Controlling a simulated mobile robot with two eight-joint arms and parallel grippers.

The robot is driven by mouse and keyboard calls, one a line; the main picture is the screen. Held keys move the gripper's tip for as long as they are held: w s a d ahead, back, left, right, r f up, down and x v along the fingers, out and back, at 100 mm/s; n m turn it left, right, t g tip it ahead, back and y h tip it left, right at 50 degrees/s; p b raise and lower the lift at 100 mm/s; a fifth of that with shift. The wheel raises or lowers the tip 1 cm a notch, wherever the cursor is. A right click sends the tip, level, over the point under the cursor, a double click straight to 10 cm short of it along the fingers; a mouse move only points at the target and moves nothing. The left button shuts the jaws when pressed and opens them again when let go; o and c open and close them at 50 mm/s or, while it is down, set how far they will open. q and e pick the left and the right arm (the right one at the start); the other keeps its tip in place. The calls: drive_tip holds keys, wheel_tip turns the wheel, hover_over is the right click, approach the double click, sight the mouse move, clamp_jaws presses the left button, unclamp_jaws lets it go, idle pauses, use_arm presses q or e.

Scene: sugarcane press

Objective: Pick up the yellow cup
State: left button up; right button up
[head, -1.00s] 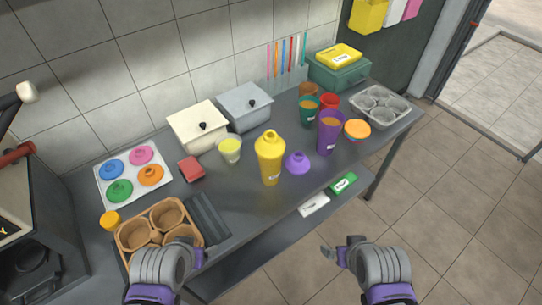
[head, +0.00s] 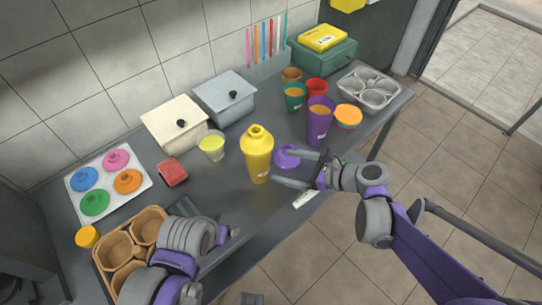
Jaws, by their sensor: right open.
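The yellow cup (head: 258,157) stands upright near the front middle of the metal table, with a yellow domed lid on top. My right gripper (head: 281,167) is open just to the right of the cup. Its two fingers point left toward the cup, with nothing seen held between them; whether a fingertip touches it I cannot tell. A purple lid (head: 286,158) lies by the upper finger, partly hidden. My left gripper (head: 230,238) is low at the table's front edge, beside the brown cup carrier; its jaw opening is not clear.
A purple cup (head: 318,128) and green cup (head: 294,99) stand right and behind. A glass of yellow juice (head: 211,147) and a red block (head: 172,172) are left. The brown carrier (head: 158,217) is at front left. A metal tray (head: 370,87) is far right.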

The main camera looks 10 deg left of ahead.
sight(268, 161)
drive_tip(key=shift+m, duration=0.3)
drive_tip(key=x, duration=0.5)
drive_tip(key=shift+w+a+r, duration=0.1)
drive_tip(key=shift+a+r, duration=0.05)
drive_tip(key=shift+a, duration=0.05)
drive_tip(key=x, duration=0.5)
drive_tip(key=shift+w+a, duration=0.25)
drive_tip(key=shift+a, duration=0.05)
clamp_jaws()
